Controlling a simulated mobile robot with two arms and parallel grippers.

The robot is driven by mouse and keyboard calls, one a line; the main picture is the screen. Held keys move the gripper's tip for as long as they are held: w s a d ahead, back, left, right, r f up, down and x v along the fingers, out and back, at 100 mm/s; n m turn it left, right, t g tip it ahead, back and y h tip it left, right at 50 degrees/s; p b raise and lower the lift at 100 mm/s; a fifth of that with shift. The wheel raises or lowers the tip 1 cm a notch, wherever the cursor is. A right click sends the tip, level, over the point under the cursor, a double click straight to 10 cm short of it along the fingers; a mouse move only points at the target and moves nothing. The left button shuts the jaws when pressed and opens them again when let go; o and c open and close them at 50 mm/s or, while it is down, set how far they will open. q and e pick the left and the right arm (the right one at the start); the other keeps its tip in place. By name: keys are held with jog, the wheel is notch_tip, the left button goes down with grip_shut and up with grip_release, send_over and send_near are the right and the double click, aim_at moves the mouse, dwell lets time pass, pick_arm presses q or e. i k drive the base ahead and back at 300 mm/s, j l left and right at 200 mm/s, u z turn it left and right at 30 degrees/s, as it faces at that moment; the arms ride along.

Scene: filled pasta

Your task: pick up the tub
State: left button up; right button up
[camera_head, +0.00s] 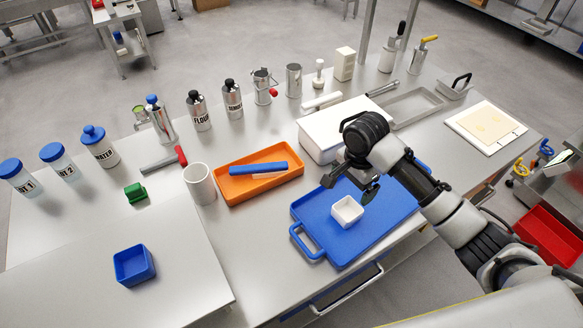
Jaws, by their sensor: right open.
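A small white square tub (347,211) stands upright on the blue cutting board (312,246), its open top facing up. My right gripper (353,184) is open, just behind and above the white tub. It looks apart from the tub, and nothing shows between its fingers. A blue square tub (134,265) stands on the near left part of the steel table. My left gripper is out of view.
An orange tray (243,187) with a blue-handled tool (258,169) lies left of the board. A white box (318,131) stands behind my right gripper. A white cylinder (200,184), flasks and bottles stand further left. Steel around the blue tub is clear.

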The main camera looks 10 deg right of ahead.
aim_at(133, 265)
jog(key=u, duration=1.1)
